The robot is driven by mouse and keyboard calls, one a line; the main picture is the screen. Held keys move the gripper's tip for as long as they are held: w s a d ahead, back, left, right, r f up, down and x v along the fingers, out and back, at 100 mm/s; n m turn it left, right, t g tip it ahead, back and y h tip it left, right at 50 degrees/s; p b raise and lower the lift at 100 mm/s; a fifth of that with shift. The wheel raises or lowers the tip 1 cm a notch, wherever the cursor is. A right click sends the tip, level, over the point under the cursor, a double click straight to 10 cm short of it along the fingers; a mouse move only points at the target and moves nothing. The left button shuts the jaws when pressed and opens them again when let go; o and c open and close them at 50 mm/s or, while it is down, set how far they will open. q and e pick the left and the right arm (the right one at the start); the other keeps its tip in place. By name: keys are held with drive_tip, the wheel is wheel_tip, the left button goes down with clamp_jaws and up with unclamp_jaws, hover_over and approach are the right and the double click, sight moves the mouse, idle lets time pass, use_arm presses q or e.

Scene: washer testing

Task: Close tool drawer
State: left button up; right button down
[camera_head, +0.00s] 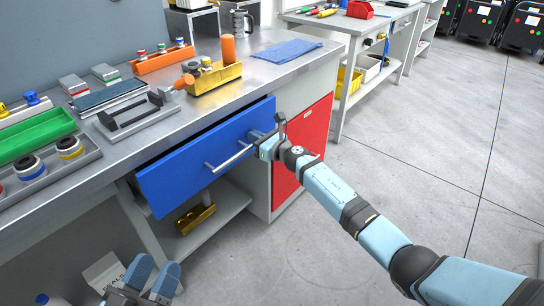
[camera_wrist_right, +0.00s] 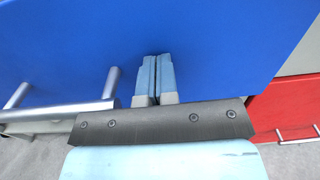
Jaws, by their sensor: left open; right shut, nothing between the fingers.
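The blue tool drawer (camera_head: 185,170) is under the metal workbench top, with a silver bar handle (camera_head: 230,160) on its front. How far it stands out from the bench is hard to tell. My right gripper (camera_head: 260,138) is at the right part of the drawer front, right of the handle. In the right wrist view its fingers (camera_wrist_right: 152,75) are shut together and empty against the blue front (camera_wrist_right: 225,45), with the handle (camera_wrist_right: 65,106) to their left. Whether they touch the front is unclear. My left gripper (camera_head: 153,276) is open and empty, low in front of the bench.
A red cabinet door (camera_head: 302,135) is right of the drawer. A lower shelf (camera_head: 222,210) holds a yellow-brown block (camera_head: 195,218). Tools, a green tray (camera_head: 35,135) and a blue cloth (camera_head: 287,51) lie on the bench top. The floor at right is clear.

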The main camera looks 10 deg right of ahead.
drive_tip(key=b+x, duration=0.1)
drive_tip(key=x, duration=0.2)
drive_tip(key=shift+w+a+f+b, duration=0.1)
drive_tip(key=shift+a+b, duration=0.1)
drive_tip(key=shift+b, duration=0.15)
drive_tip(key=shift+w, duration=0.15)
use_arm(q)
drive_tip(key=f, duration=0.1)
drive_tip(key=f+g, duration=0.1)
drive_tip(key=f, duration=0.1)
drive_tip(key=shift+d+f, duration=0.35)
use_arm(e)
drive_tip(key=shift+r, duration=0.4)
